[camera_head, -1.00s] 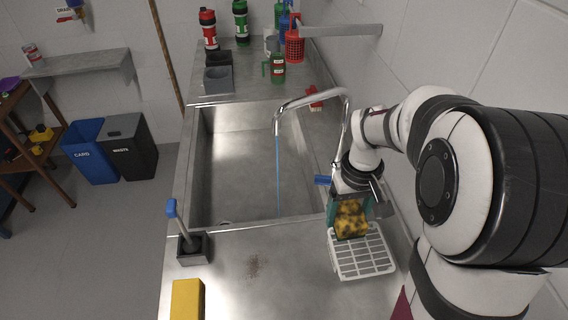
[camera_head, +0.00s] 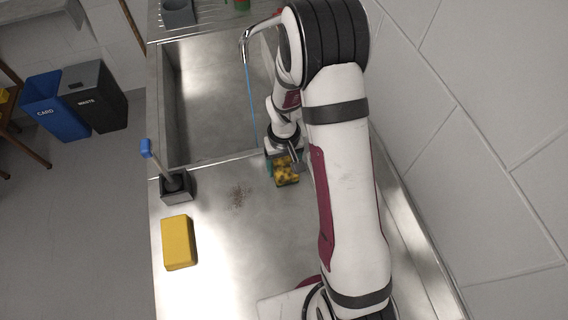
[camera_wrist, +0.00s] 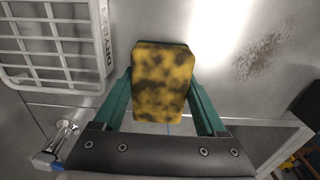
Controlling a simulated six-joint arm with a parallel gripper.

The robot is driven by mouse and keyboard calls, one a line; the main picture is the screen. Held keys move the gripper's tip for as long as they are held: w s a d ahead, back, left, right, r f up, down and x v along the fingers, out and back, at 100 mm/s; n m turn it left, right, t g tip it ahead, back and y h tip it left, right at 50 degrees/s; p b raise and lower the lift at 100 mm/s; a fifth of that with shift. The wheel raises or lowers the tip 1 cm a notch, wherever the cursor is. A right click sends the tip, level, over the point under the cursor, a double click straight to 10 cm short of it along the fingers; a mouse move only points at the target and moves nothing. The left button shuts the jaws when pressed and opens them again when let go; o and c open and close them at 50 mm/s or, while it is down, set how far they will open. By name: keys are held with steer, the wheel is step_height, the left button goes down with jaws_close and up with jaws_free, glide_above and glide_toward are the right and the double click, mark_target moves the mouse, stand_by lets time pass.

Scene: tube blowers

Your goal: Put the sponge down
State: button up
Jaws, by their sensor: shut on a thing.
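The sponge (camera_head: 287,174) is yellow with dark, dirty-looking blotches. It also shows in the wrist view (camera_wrist: 162,82), between the two green fingers of my gripper (camera_wrist: 160,100). My gripper (camera_head: 282,161) is shut on the sponge and holds it over the metal counter, near the sink's front edge. I cannot tell how high the sponge is above the counter. A white slatted rack (camera_wrist: 58,48) with lettering on its rim lies to the left of the sponge in the wrist view, and the sponge is clear of it. In the head view my arm hides the rack.
A brown speckled stain (camera_head: 240,196) marks the counter left of the sponge. A plain yellow block (camera_head: 179,242) lies at the front left. A blue-handled brush stands in a grey holder (camera_head: 177,187). Water runs from the tap (camera_head: 246,38) into the sink (camera_head: 205,105). The front counter is mostly clear.

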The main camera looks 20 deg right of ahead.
mark_target(284, 167)
steer(key=o, duration=1.5)
steer(key=shift+f, duration=0.1)
steer(key=shift+o, duration=0.2)
step_height(284, 167, up, 13)
steer(key=s+a+r+m, duration=0.1)
steer(key=s+r+m, duration=0.1)
steer(key=s, duration=0.5)
steer(key=s+a+r+m+y, duration=0.1)
steer(key=s+a+r, duration=0.1)
steer(key=s, duration=0.6)
steer(key=s+a+r+m, duration=0.1)
steer(key=s+r+m, duration=0.1)
steer(key=s+r, duration=0.2)
steer(key=s, duration=0.3)
steer(key=shift+s+a+r+m+y, duration=0.25)
steer(key=shift+s+r+m+y, duration=0.05)
steer(key=shift+s+r+y, duration=0.1)
